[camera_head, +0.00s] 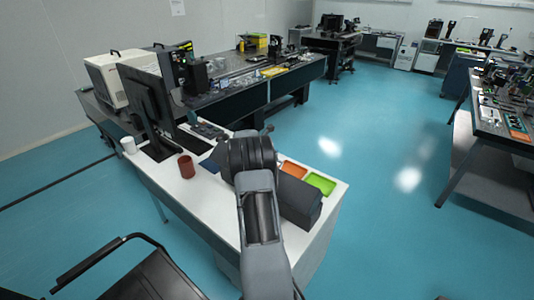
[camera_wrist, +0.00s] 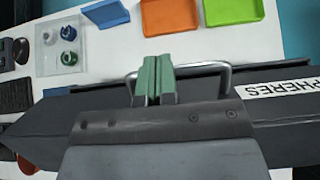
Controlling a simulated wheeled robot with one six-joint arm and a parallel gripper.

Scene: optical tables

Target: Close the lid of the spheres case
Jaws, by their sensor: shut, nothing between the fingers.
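The spheres case (camera_head: 300,203) is a long dark grey box on the white desk, beside my arm in the head view. In the wrist view the case (camera_wrist: 278,112) spans the picture, with a white label reading "SPHERES" upside down. A metal handle (camera_wrist: 205,67) shows at its far side. My gripper (camera_wrist: 153,62) has green fingers, pressed together and empty, over the case close to the handle. Whether they touch it I cannot tell. The case looks shut or nearly shut from the head view, but my arm and gripper hide part of it, so the lid's exact position is unclear.
Orange (camera_wrist: 170,17), green (camera_wrist: 235,10) and blue (camera_wrist: 107,13) trays lie beyond the case. A clear plate with small parts (camera_wrist: 62,48) is at left. A red mug (camera_head: 186,166), a white mug (camera_head: 129,145) and a monitor (camera_head: 148,98) stand on the desk (camera_head: 222,213).

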